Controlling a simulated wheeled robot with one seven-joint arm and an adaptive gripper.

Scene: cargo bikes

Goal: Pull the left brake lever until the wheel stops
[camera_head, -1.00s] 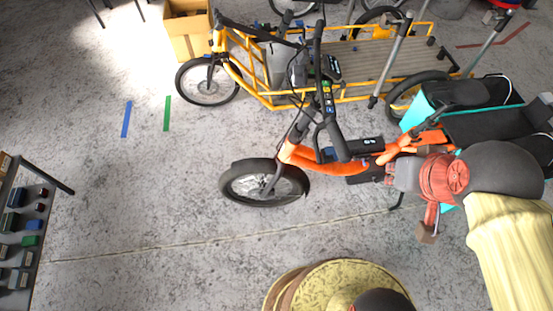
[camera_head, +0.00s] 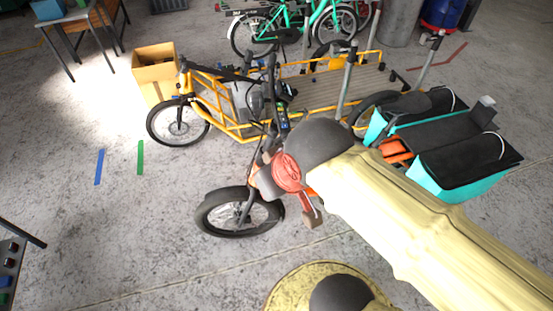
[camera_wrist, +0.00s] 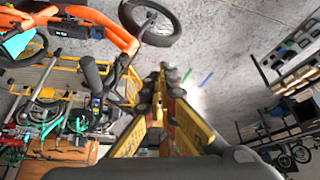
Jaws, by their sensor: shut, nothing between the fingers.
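The orange cargo bike's front wheel (camera_head: 238,232) stands on the concrete floor in the head view. I cannot tell whether it is turning. Its handlebar (camera_head: 271,75) rises behind my forearm, which hides the near grip. In the wrist view, the picture is turned over: the front wheel (camera_wrist: 158,41) is at the top and a black grip (camera_wrist: 90,72) is left of my fingers. I cannot pick out the left brake lever. My gripper (camera_wrist: 163,72) is shut and empty, its fingertips apart from the grip and to its right.
A yellow cargo bike (camera_head: 222,122) stands close behind the orange one. Teal side bags (camera_head: 450,177) hang at the orange bike's rear. A cardboard box (camera_head: 153,75) is at the back left. Shelves (camera_wrist: 300,75) show in the wrist view.

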